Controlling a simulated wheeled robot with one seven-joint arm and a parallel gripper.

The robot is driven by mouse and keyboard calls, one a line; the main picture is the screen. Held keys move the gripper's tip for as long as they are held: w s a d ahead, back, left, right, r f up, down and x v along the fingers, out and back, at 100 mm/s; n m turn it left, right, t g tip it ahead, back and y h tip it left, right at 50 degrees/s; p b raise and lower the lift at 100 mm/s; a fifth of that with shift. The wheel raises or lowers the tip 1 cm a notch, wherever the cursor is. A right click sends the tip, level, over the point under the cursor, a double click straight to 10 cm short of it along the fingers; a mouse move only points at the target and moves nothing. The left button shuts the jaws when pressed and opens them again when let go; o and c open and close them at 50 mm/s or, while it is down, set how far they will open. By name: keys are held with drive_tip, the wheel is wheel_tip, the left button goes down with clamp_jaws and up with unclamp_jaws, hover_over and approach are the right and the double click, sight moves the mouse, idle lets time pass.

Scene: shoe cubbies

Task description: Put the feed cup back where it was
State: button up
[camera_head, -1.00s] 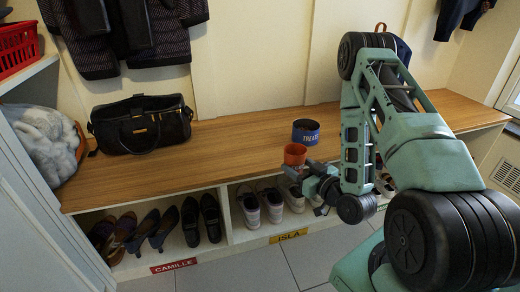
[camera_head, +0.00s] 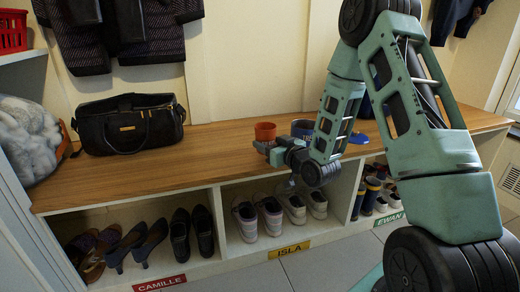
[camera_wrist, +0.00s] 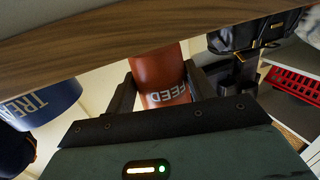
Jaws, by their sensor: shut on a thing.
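The feed cup (camera_head: 265,131) is a small orange-red cup. My gripper (camera_head: 272,150) is shut on it from the front, near the front half of the wooden bench top (camera_head: 215,145). In the wrist view the cup (camera_wrist: 160,72), lettered FEED, sits between both fingers of my gripper (camera_wrist: 160,88). The cup looks upright in the head view. I cannot tell whether its base touches the bench. A blue treats tub (camera_head: 302,128) stands on the bench to the right of the cup, partly hidden by my arm. It also shows in the wrist view (camera_wrist: 42,103).
A black handbag (camera_head: 130,124) stands on the bench at left. A blue flat object (camera_head: 358,138) lies right of my arm. Below are cubbies with shoes, labelled Camille (camera_head: 160,283), Isla (camera_head: 289,250) and Ewan (camera_head: 388,219). The bench between bag and cup is clear.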

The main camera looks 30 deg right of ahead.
sight(260, 141)
drive_tip(key=w+b, duration=0.1)
drive_tip(key=w, duration=0.3)
drive_tip(key=shift+w+a+b, duration=0.1)
drive_tip(key=shift+w+b, duration=0.15)
drive_tip(key=shift+b, duration=0.05)
drive_tip(key=shift+f+b, duration=0.45)
drive_tip(key=shift+f, duration=0.25)
drive_tip(key=shift+f, duration=0.2)
drive_tip(key=o, duration=1)
drive_tip(key=shift+o, duration=0.2)
drive_tip(key=shift+r, duration=0.15)
